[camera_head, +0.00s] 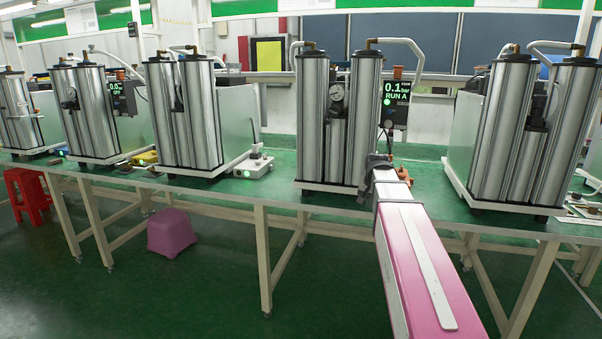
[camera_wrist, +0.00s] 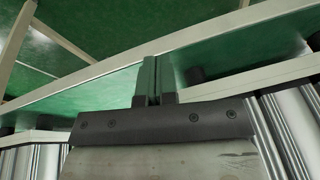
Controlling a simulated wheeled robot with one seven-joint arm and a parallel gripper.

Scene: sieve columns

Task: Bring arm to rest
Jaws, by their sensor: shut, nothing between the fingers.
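My arm (camera_head: 425,270), pink with a white strip, reaches forward from the lower right in the head view. Its dark wrist end (camera_head: 382,178) is over the front edge of the green-topped bench, in front of the column unit with the lit display. The fingertips are hidden there. In the wrist view my gripper (camera_wrist: 152,82) shows two narrow fingers side by side, shut with nothing between them. Beyond them are the green bench top (camera_wrist: 225,55) and its pale edge; silver columns (camera_wrist: 290,120) stand at the lower right.
Units of paired silver columns (camera_head: 312,120) line the bench (camera_head: 270,190); one stands close to my wrist and another (camera_head: 505,125) to its right. A display (camera_head: 396,93) reads "RUN A". A red stool (camera_head: 28,195) and a pink stool (camera_head: 171,232) stand on the floor at left.

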